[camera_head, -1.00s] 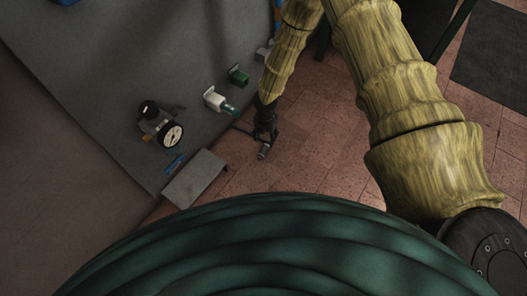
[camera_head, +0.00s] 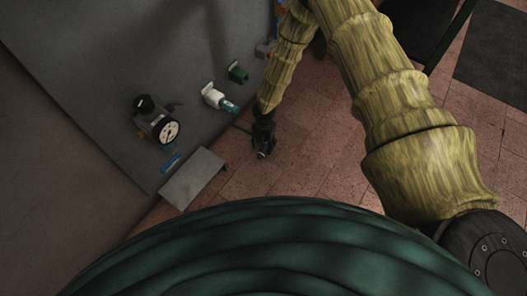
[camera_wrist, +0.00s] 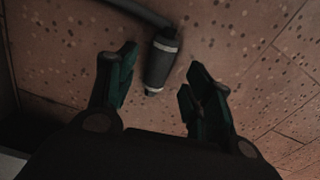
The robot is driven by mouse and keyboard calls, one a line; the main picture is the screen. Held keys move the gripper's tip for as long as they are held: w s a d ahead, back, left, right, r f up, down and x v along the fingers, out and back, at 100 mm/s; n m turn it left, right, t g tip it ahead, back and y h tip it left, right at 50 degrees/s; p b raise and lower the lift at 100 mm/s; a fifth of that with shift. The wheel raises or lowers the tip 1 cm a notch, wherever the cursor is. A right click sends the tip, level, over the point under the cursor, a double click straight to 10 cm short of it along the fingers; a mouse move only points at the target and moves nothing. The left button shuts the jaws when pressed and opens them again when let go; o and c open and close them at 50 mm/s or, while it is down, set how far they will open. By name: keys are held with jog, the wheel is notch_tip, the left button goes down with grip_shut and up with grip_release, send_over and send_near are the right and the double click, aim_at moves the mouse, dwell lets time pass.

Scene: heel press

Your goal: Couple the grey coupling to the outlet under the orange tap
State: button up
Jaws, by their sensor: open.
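The grey coupling (camera_wrist: 162,62) is a short dark grey cylinder with pale bands, on the end of a dark hose. In the wrist view it lies between and just beyond my fingertips, apart from both. My gripper (camera_wrist: 160,76) is open, with green pads on both fingers. In the head view my gripper (camera_head: 263,143) is low over the tiled floor, with the tip of the coupling (camera_head: 262,154) showing below it. I cannot clearly make out an orange tap or its outlet; small orange patches show by the gauge and at the top edge.
A grey panel (camera_head: 110,70) stands at left. It carries a dial gauge (camera_head: 167,132), a white fitting with a teal end (camera_head: 213,97) and a green fitting (camera_head: 238,72). A grey ledge (camera_head: 193,179) juts out below them.

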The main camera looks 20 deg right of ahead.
aim_at(263, 148)
notch_tip(263, 148, down, 3)
jog(key=shift+a+f+b, duration=0.1)
jog(key=shift+f+b, duration=0.05)
jog(key=shift+b, duration=0.6)
jog(key=c, duration=1)
